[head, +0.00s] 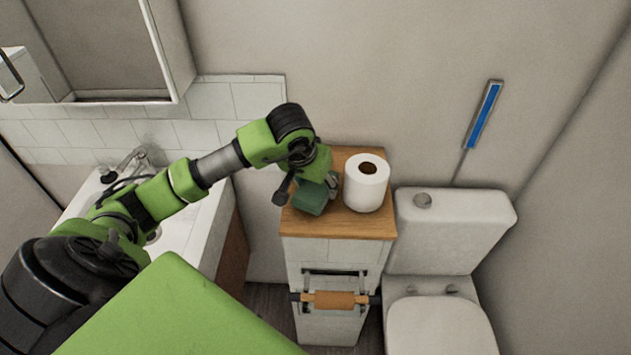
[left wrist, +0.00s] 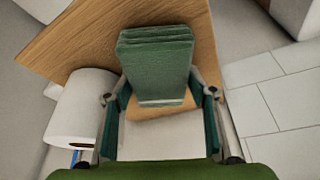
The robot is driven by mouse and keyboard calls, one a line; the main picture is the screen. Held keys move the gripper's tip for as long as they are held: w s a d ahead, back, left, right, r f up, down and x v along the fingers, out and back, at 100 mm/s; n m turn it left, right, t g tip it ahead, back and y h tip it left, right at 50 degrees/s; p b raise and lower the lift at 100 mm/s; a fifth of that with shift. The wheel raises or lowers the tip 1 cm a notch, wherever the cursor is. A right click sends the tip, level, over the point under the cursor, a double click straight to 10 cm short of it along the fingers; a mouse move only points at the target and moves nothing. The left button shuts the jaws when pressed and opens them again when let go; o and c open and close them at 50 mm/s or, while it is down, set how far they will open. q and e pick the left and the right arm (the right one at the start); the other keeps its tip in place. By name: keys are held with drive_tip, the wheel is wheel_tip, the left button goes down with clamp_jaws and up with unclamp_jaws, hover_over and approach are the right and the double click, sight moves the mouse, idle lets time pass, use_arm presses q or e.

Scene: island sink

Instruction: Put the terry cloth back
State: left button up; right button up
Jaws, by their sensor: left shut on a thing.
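The terry cloth (left wrist: 157,65) is a dark green folded stack with a pale stripe along its near edge, seen in the left wrist view. It also shows in the head view (head: 311,198). My left gripper (left wrist: 164,106) is shut on it, with one finger on each side. In the head view this gripper (head: 308,188) is over the left part of the wooden top (head: 350,222) of a narrow cabinet. I cannot tell whether the cloth touches the wood. My right gripper is not in view.
A white toilet paper roll (head: 367,183) stands on the wooden top, close to the right of the cloth. A toilet (head: 440,300) is to the right, and a sink counter (head: 196,240) is to the left. A holder with a brown roll (head: 334,299) is on the cabinet front.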

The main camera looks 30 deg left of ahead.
use_arm(q)
drive_tip(key=shift+f, duration=0.25)
drive_tip(key=shift+f, duration=0.1)
drive_tip(key=shift+f+b, duration=0.15)
drive_tip(key=shift+b, duration=0.15)
drive_tip(key=o, duration=1)
